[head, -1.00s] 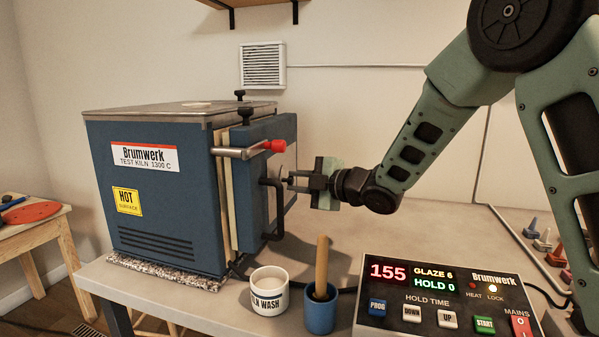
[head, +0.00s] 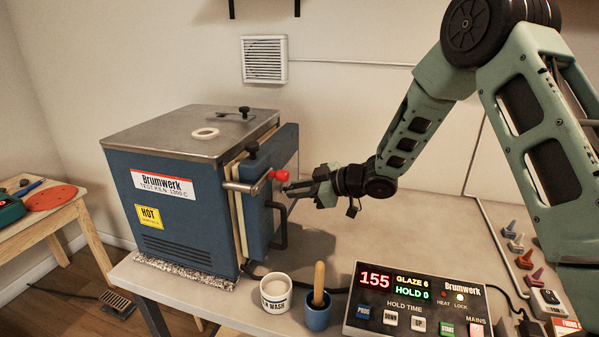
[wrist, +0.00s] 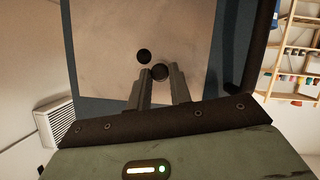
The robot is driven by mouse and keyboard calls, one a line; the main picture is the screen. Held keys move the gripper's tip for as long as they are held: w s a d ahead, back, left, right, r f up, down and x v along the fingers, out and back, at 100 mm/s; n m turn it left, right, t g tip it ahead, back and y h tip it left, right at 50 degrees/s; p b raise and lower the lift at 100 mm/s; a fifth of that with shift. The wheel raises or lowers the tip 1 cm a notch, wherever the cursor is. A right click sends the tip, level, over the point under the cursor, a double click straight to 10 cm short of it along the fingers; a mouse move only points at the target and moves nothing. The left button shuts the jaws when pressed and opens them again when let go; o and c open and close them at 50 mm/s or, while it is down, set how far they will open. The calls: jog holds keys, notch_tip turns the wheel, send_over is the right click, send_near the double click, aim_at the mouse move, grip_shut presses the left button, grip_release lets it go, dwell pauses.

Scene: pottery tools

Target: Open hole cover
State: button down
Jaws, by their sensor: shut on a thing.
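The blue kiln (head: 190,230) stands at the left of the bench, its door (head: 262,180) facing right. In the wrist view the door face shows as a pale panel (wrist: 110,50) with a blue border. My gripper (head: 292,188) is at this face; in the wrist view its fingers (wrist: 160,74) are closed about a small dark round knob (wrist: 160,72), which looks like the hole cover's. A second dark disc (wrist: 144,56) lies just beside it; I cannot tell whether it is the open hole. The head view hides the cover behind the door edge.
A latch bar with a red knob (head: 279,175) and a dark door handle (head: 280,228) are close to my gripper. A white cup (head: 276,294), a blue pot with a wooden tool (head: 318,312) and the control box (head: 415,302) stand in front. A vent (head: 264,60) is on the wall.

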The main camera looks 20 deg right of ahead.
jog(key=shift+r+m+g+y+p, duration=0.35)
jog(key=shift+m+p, duration=0.35)
jog(key=shift+p, duration=0.9)
jog(key=c, duration=1.3)
grip_release()
jog(key=shift+g, duration=0.25)
jog(key=b+v, duration=0.3)
jog(key=v, duration=1.4)
jog(key=shift+s+d, duration=0.1)
jog(key=shift+s, duration=0.1)
